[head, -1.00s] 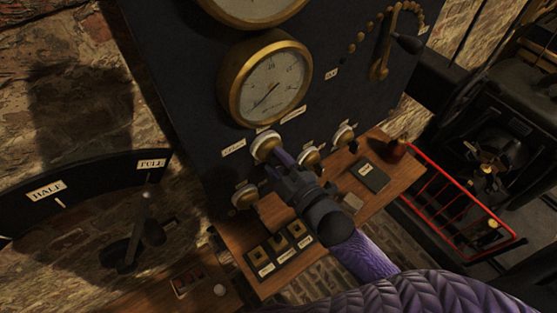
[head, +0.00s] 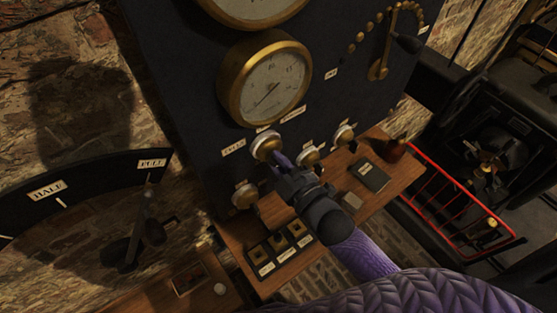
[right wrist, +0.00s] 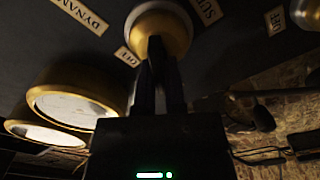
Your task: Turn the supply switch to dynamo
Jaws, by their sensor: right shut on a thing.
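The supply switch (head: 264,142) is a round brass knob on a white base, on the dark panel below a brass-rimmed gauge. It also shows in the right wrist view (right wrist: 172,22). The dynamo label (head: 292,113) is at its upper right and the cells label (head: 233,148) at its left. The right wrist view also shows the dynamo label (right wrist: 80,14) and an off label (right wrist: 127,57). My right gripper (head: 279,161) is shut on the switch. Its fingers (right wrist: 157,52) hide part of the knob, so I cannot tell its exact setting. My left gripper is not in view.
Similar knobs (head: 307,156) (head: 343,135) (head: 244,195) sit close by on the panel. The gauge (head: 262,82) is just above. A wooden shelf (head: 335,207) juts out below, bearing a dark booklet (head: 368,176). A red rail (head: 457,190) stands at the right.

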